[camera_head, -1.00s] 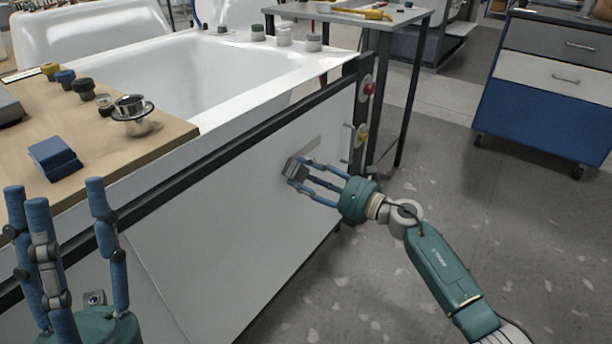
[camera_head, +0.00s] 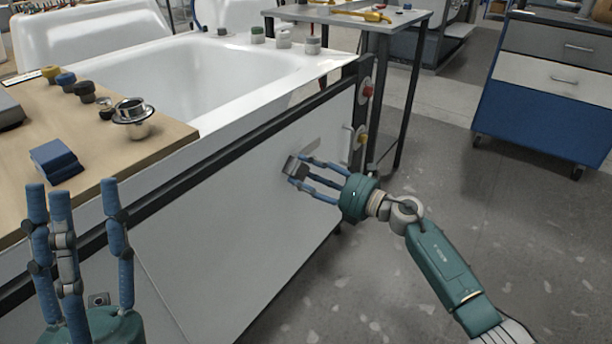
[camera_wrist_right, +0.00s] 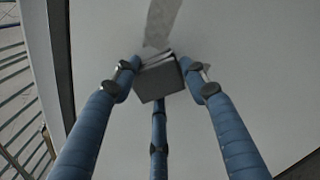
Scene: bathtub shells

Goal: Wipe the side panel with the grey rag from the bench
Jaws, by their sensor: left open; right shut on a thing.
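The white side panel (camera_head: 215,240) of the bathtub faces the floor area on the right. My right gripper (camera_head: 298,172) is shut on the folded grey rag (camera_head: 292,166) and holds it at the panel's face. In the right wrist view the rag (camera_wrist_right: 158,80) sits between the fingers, close against the panel (camera_wrist_right: 225,40); firm contact cannot be told. A grey streak (camera_wrist_right: 160,22) runs up the panel from the rag. My left gripper (camera_head: 78,190) is open and empty, fingers up, in front of the wooden bench board (camera_head: 165,143).
The board carries a blue block (camera_head: 55,162), a metal drain fitting (camera_head: 133,118) and several dark caps. A red button (camera_head: 368,90) and a yellow one (camera_head: 362,138) sit at the panel's right end. A grey table (camera_head: 345,18) and blue cabinet (camera_head: 545,100) stand behind. Floor at right is clear.

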